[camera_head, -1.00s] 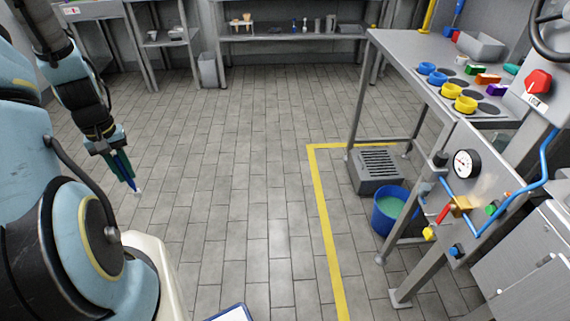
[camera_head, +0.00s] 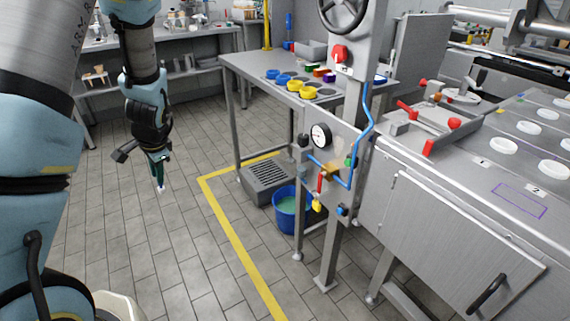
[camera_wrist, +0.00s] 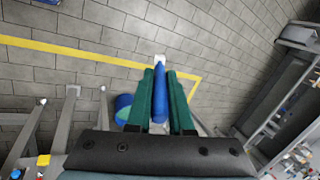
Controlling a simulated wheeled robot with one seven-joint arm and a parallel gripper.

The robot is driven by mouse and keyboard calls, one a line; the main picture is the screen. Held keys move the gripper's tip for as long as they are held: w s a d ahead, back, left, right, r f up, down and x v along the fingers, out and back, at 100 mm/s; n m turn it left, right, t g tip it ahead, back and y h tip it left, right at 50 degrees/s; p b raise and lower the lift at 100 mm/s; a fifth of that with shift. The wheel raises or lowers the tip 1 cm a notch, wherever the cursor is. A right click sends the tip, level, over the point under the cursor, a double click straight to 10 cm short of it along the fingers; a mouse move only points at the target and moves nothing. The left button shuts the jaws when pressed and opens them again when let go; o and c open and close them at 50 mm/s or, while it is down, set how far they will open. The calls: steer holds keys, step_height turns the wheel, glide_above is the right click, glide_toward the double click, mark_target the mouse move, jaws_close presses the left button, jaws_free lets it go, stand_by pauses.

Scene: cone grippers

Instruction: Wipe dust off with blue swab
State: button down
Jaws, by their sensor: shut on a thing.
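My gripper (camera_head: 161,170) hangs over the open floor at the left in the head view, pointing down. In the wrist view its green fingers (camera_wrist: 159,98) are shut on the blue swab (camera_wrist: 159,88), whose white tip (camera_wrist: 160,62) sticks out past them. The white tip also shows in the head view, above the floor tiles. No dust can be made out. A purple outlined rectangle (camera_head: 520,200) is marked on the metal machine top (camera_head: 470,170) at the right, beside a label "2".
A steel table (camera_head: 245,65) with blue and yellow rings stands at the back. A panel with a gauge (camera_head: 320,135), blue pipe and handwheel stands between it and the machine. A blue bucket (camera_head: 283,215) and grey grated box (camera_head: 266,182) sit on the floor.

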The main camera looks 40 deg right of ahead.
steer(key=s+d+r+m+g+h+b, duration=0.1)
steer(key=s+d+m+h, duration=0.3)
steer(key=d, duration=0.7)
steer(key=s+d+r+m+g+h+b, duration=0.1)
steer(key=s+d+m+g+h+b, duration=0.1)
steer(key=s+d+m, duration=0.7)
steer(key=s+d+r+m+g+h+b, duration=0.2)
steer(key=s+d+m+h, duration=0.4)
steer(key=d, duration=0.9)
steer(key=shift+s+d+m+b, duration=0.15)
steer(key=shift+s+m+b, duration=0.45)
steer(key=shift+m, duration=0.5)
steer(key=shift+d, duration=0.65)
steer(key=shift+r, duration=0.15)
steer(key=shift+a+r+p, duration=0.1)
steer(key=shift+r+p, duration=0.95)
steer(key=shift+r, duration=0.45)
